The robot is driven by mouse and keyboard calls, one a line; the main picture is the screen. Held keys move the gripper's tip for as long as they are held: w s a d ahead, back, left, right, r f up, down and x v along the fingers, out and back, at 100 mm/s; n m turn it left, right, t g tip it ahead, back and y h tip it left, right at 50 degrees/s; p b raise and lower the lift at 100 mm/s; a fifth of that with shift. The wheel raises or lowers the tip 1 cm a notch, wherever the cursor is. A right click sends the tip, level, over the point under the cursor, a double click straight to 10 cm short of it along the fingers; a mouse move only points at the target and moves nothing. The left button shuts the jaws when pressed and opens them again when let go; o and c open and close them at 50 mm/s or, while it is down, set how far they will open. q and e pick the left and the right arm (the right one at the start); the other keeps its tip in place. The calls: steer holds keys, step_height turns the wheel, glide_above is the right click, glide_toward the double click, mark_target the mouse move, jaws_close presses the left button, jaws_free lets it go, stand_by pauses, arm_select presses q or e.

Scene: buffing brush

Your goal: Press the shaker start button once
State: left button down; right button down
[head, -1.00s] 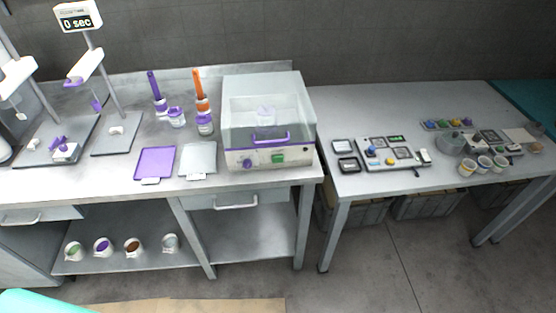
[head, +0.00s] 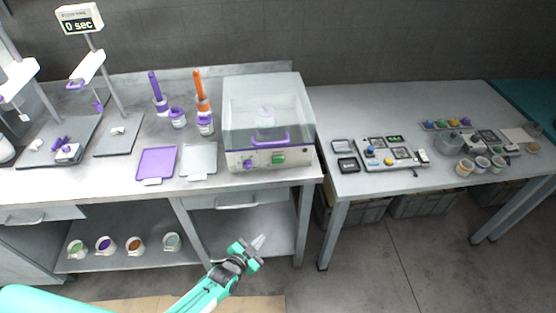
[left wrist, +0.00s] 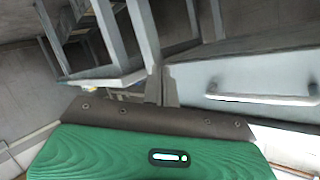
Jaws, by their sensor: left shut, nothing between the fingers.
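The shaker (head: 268,122) is a box with a clear lid and a purple handle, standing on the left bench. On its front panel are a green button (head: 278,159) at the right and a purple knob (head: 247,164) at the left. A container sits inside under the lid. My left gripper (head: 260,242) is shut and empty, in front of the bench and below the shaker's panel. In the left wrist view the shut fingers (left wrist: 162,86) point toward the bench's drawer front. My right gripper is not in view.
The drawer (head: 236,201) with its handle is under the shaker. A purple tray (head: 157,162) and a grey tray (head: 198,159) lie left of the shaker. Several cups stand on the lower shelf. A second table (head: 400,185) with small boards and cups stands at right.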

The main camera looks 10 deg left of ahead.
mark_target(278, 160)
arm_select(q)
steer(key=w+d+r+m+t+h, duration=0.1)
steer(key=w+d+r+t+h, duration=0.1)
steer(key=r, duration=0.8)
steer(key=w+d+r+m+t+h, duration=0.1)
steer(key=w+d+r+m+h, duration=0.1)
steer(key=r, duration=0.9)
steer(key=shift+w+d+r+m+t+p, duration=0.15)
steer(key=shift+w+d+m+t+p, duration=0.3)
steer(key=shift+d, duration=0.8)
steer(key=shift+w, duration=0.25)
steer(key=shift+w+a+b, duration=0.4)
steer(key=shift+w+b, duration=0.45)
steer(key=shift+w, duration=0.5)
steer(key=shift+w+a+b, duration=0.45)
steer(key=shift+w+b, duration=0.35)
steer(key=shift+w, duration=0.6)
steer(key=shift+w+a+b, duration=0.4)
steer(key=shift+w+b, duration=0.45)
steer(key=shift+w, duration=0.5)
steer(key=shift+w, duration=0.1)
steer(key=shift+w+a, duration=0.1)
steer(key=shift+w, duration=0.25)
